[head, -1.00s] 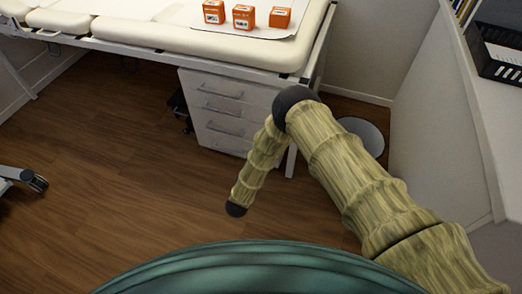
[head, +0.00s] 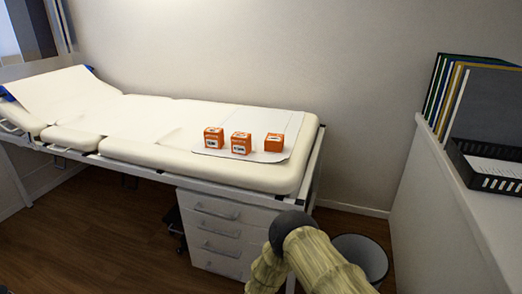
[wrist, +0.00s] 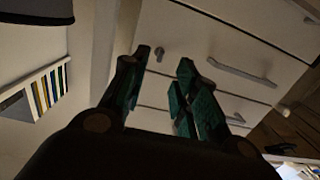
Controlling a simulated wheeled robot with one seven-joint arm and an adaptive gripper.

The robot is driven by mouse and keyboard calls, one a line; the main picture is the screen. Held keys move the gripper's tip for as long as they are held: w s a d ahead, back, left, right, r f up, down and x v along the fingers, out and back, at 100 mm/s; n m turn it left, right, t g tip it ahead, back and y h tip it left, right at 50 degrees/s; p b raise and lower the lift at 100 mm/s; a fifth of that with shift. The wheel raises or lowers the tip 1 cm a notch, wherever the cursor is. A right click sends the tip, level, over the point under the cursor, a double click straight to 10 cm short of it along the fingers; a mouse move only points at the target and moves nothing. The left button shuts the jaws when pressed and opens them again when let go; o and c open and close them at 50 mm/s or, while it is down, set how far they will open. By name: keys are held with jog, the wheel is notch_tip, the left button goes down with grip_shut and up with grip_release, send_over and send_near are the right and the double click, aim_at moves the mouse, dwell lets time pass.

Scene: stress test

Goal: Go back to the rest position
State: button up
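My gripper (wrist: 163,62) shows in the wrist view. Its two dark fingers with green pads stand apart, and nothing is between them. The white drawer cabinet (wrist: 232,40) with its metal handles lies beyond the fingers in that view. In the head view only part of my arm, pale and ribbed with a dark joint, shows at the bottom, in front of the drawer cabinet (head: 222,232). The gripper itself is out of the head view.
Three orange boxes (head: 214,138) (head: 241,143) (head: 274,143) stand on a cream examination bed (head: 150,150). A round bin (head: 362,258) is right of my arm. A black tray (head: 490,165) and binders (head: 450,95) stand on the right counter. Wooden floor (head: 90,225) is open at left.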

jog(key=s+d+f+n+g+y, duration=0.4)
jog(key=s+d+g, duration=0.4)
jog(key=s+d, duration=0.7)
jog(key=s+d+r+g, duration=0.2)
jog(key=s+d+g, duration=0.1)
jog(key=s, duration=0.5)
jog(key=s+d+r+m+g+y, duration=0.1)
jog(key=s+d+r+g, duration=0.2)
jog(key=s, duration=0.5)
jog(key=s+d+r+g, duration=0.2)
jog(key=s+d+g, duration=0.15)
jog(key=s, duration=0.45)
notch_tip(320, 180, up, 23)
jog(key=d+p, duration=0.1)
jog(key=p, duration=2.2)
jog(key=shift+s+t, duration=0.35)
jog(key=shift+o, duration=0.4)
